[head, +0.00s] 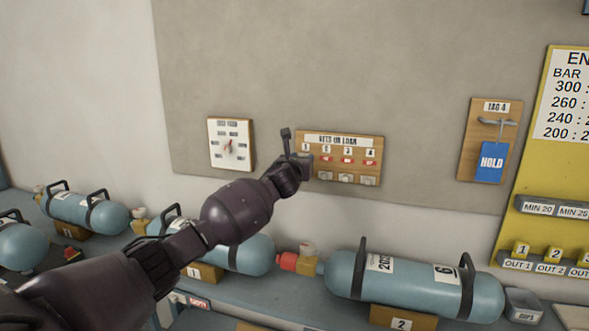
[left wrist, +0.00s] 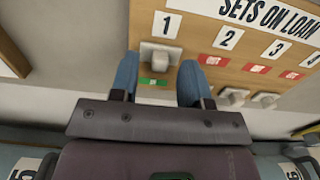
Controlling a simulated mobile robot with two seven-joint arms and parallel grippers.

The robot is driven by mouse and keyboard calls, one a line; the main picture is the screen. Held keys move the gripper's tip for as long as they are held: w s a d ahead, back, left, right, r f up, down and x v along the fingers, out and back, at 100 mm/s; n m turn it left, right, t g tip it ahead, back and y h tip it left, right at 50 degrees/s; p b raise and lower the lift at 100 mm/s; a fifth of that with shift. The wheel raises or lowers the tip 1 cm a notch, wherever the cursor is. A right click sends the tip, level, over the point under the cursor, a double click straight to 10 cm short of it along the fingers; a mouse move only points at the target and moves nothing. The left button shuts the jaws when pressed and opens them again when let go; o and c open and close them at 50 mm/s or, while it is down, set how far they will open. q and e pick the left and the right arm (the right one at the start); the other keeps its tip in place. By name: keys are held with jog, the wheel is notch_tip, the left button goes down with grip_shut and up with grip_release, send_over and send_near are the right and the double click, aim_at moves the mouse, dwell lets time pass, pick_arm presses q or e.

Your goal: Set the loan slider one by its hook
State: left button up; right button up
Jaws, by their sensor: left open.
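The sets on loan board (head: 343,141) is a wooden panel on the wall, with columns numbered 1 to 4. It also shows in the left wrist view (left wrist: 205,20). Loan slider one (left wrist: 160,55) is a grey block below the number 1, with a green label under it. In the left wrist view my left gripper (left wrist: 159,77) is open, with one blue finger on each side of slider one's lower part. I cannot tell whether the fingers touch it. In the head view my left gripper (head: 294,156) covers the board's left edge and hides slider one.
Neighbouring sliders (left wrist: 232,97) sit lower, with red OUT labels above them. A dial board (head: 230,145) hangs left of the board. A TAG 4 board (head: 467,150) with a blue HOLD tag (head: 491,163) hangs right. Blue cylinders (head: 345,272) lie on the bench below.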

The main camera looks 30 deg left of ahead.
pick_arm(q)
jog(key=v, duration=0.9)
jog(key=shift+s, duration=0.2)
jog(key=s+d+f+n+t+h, duration=0.15)
jog(key=d+n+h, duration=0.45)
jog(key=n, duration=0.6)
jog(key=s+d+f+n+g, duration=0.1)
jog(key=s+d+f+n, duration=0.15)
jog(key=f, duration=0.25)
jog(key=s+d+f+n+h, duration=0.1)
jog(key=s+d+f+n, duration=0.1)
jog(key=s+f+n, duration=0.15)
jog(key=s+d+f+n+g, duration=0.1)
jog(key=s+d+f+n, duration=0.15)
jog(key=f, duration=0.35)
jog(key=s+f+n+g+y, duration=0.1)
jog(key=s+f+n, duration=0.5)
jog(key=s+f, duration=0.6)
jog(key=s+f+n+g+y, duration=0.1)
jog(key=s+f+n+g, duration=0.3)
jog(key=s+f, duration=0.8)
jog(key=s+n, duration=0.1)
jog(key=s, duration=0.4)
jog(key=shift+d+f+n+y, duration=0.3)
jog(key=shift+d+n+y, duration=0.05)
jog(key=shift+d+y, duration=0.05)
